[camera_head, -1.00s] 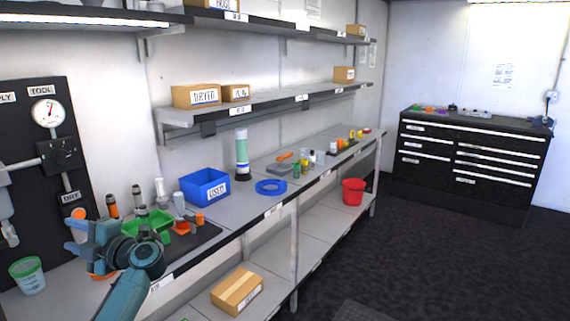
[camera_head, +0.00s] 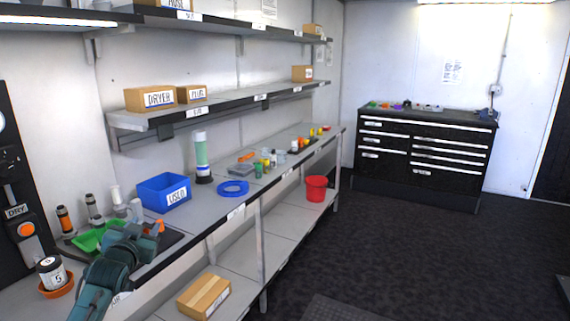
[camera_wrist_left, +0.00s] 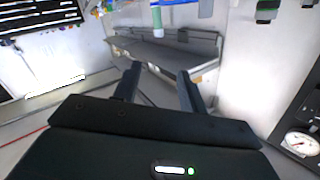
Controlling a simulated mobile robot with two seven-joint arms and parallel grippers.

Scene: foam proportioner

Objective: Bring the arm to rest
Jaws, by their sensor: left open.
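My left arm (camera_head: 118,262) reaches in from the lower left of the head view, over the front of the workbench. Its fingers are hidden there behind its own wrist. In the left wrist view my left gripper (camera_wrist_left: 159,82) has its two dark fingers spread, with nothing between them. Beyond them the wrist view shows a grey shelf (camera_wrist_left: 165,52) and white wall, seen at a steep tilt. My right gripper is in neither view.
A jar (camera_head: 50,269) stands in an orange dish (camera_head: 57,288) left of my arm. A green tray (camera_head: 92,238) lies close behind the arm. A blue bin (camera_head: 164,192), a blue ring (camera_head: 233,188) and a red bucket (camera_head: 316,188) are farther along. The floor (camera_head: 400,250) at right is clear.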

